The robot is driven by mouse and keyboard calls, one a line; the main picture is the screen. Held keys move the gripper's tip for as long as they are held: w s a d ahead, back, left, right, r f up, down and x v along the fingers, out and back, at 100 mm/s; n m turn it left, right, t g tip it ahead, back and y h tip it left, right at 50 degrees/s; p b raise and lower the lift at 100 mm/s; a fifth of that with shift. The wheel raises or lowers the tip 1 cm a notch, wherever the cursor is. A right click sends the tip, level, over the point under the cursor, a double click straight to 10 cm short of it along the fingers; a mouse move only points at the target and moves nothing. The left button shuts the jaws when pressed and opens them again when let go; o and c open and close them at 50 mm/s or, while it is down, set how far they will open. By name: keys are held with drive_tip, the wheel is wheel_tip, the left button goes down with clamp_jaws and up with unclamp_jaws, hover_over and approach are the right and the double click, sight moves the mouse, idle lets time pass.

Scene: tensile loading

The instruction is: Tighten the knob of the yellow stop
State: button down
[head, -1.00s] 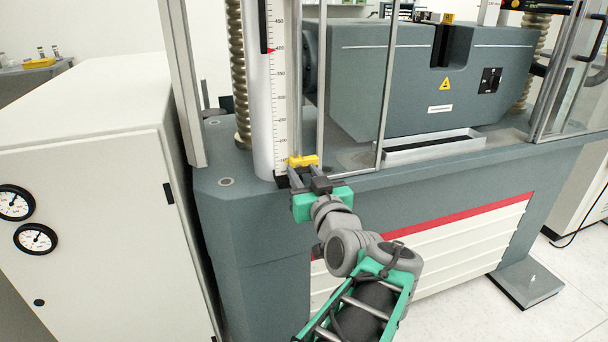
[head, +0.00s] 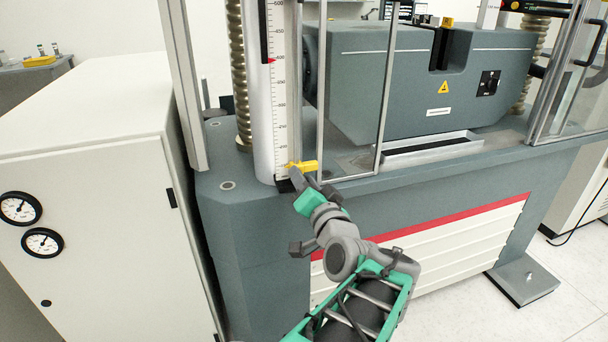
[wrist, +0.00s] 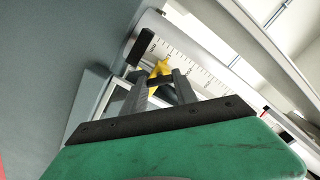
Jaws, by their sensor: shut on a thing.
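The yellow stop (head: 303,166) sits low on the upright scale (head: 281,100) at the front left of the testing machine. My gripper (head: 296,178) reaches up to it from below and in front. In the wrist view the two grey fingers (wrist: 163,88) close in just in front of the yellow stop (wrist: 160,70). A dark knob-like part (wrist: 168,89) shows between the fingers, and the jaws are shut on it. Most of the knob is hidden by the fingers. The wrist view is rolled, with the scale running diagonally.
A glass guard with a metal frame (head: 386,90) stands just right of the stop. A metal post (head: 184,90) stands to the left. The white cabinet with gauges (head: 90,170) fills the left side.

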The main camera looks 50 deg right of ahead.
drive_tip(key=shift+r+m+p, duration=0.1)
drive_tip(key=shift+m+p, duration=3.25)
drive_tip(key=shift+m, duration=1.25)
drive_tip(key=c, duration=1)
unclamp_jaws()
drive_tip(key=shift+o, duration=0.2)
